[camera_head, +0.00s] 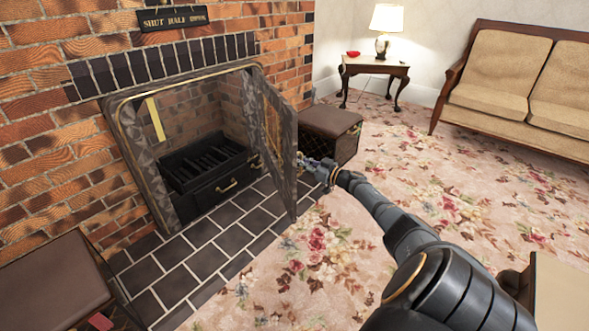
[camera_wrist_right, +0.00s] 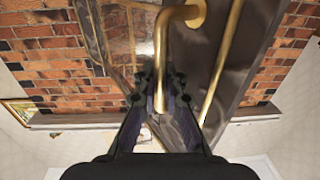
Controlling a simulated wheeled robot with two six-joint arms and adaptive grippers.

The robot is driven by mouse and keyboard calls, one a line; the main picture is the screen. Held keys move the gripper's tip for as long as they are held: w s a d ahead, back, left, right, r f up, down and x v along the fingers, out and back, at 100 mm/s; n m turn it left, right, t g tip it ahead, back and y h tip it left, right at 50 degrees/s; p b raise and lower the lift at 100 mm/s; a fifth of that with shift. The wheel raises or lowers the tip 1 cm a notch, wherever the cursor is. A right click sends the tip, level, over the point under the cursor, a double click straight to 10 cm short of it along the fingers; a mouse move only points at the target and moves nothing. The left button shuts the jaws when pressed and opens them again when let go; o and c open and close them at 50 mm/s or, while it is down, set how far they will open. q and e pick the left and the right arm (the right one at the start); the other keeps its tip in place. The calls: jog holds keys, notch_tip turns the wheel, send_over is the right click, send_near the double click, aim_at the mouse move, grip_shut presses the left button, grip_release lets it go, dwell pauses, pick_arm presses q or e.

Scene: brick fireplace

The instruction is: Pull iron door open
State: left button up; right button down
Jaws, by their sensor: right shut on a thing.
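The iron door (camera_head: 284,160) of the fireplace stands swung outward from its right side, with the opening (camera_head: 190,130) exposed. Its outer face is turned mostly away in the head view. My right gripper (camera_head: 306,163) is at the door's outer side, near its free edge. In the right wrist view, a bent brass handle (camera_wrist_right: 160,50) comes down between the fingers of my right gripper (camera_wrist_right: 161,90), which is shut on it. The handle is hidden in the head view. My left gripper is not in view.
A dark fire grate (camera_head: 205,175) sits inside the fireplace. A brown-topped box (camera_head: 330,123) stands just behind the door, and another (camera_head: 50,280) at the lower left. Floral carpet (camera_head: 320,260) lies clear in front. A side table (camera_head: 375,68) and sofa (camera_head: 520,80) are farther back.

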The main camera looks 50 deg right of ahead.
jog(key=shift+s+d+f+b, duration=0.2)
jog(key=shift+s+d, duration=0.05)
jog(key=shift+d, duration=0.2)
jog(key=shift+s+d+f+b, duration=0.15)
jog(key=shift+s+d, duration=0.1)
jog(key=shift+d, duration=0.2)
jog(key=c, duration=1.8)
grip_release()
jog(key=shift+o, duration=0.4)
jog(key=shift+s+d+r, duration=0.1)
jog(key=shift+s+r, duration=0.05)
jog(key=shift+r, duration=0.15)
jog(key=s+d, duration=0.1)
jog(key=s, duration=1)
jog(key=shift+s+d, duration=0.35)
jog(key=shift+s, duration=0.05)
